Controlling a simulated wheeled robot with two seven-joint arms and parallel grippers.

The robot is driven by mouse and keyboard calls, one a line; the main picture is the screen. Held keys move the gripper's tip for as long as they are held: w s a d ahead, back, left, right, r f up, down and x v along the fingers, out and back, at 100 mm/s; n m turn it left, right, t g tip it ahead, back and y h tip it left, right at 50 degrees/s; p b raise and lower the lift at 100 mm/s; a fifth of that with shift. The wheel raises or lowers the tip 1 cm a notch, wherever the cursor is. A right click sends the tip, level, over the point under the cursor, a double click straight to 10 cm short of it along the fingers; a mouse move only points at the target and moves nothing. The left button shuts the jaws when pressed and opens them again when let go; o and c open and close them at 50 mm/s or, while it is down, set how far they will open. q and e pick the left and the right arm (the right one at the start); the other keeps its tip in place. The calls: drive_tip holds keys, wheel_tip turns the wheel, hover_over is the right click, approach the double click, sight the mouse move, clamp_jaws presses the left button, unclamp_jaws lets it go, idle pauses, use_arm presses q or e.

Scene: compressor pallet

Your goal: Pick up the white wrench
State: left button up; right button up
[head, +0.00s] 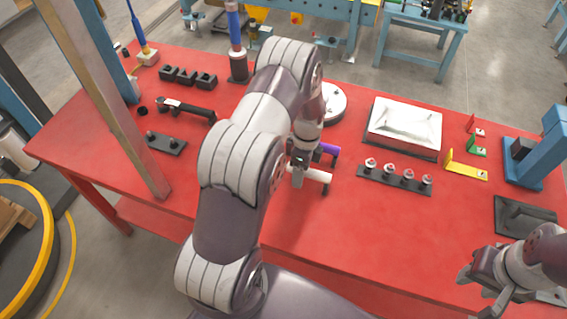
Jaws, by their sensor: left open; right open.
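The white wrench (318,175) is a short white bar with a dark end, near the front middle of the red table (350,230). A similar purple piece (328,149) is just behind it. My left gripper (298,176) points down at the left end of the white wrench. It is open, and the wrench's left end is partly hidden by it; I cannot tell whether they touch. My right gripper (480,290) is open and empty at the lower right, over the table's front right area.
A dark strip with several knobs (395,184) lies right of the wrench. Behind it is a silver-white tray-like box (404,128). Yellow (466,171) and green brackets and a blue stand (540,150) are at the right. The table's front middle is clear.

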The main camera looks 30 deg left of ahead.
use_arm(q)
drive_tip(key=shift+w+a+f, duration=0.15)
drive_tip(key=shift+w, duration=0.05)
drive_tip(key=shift+a, duration=0.1)
drive_tip(key=c, duration=0.5)
clamp_jaws()
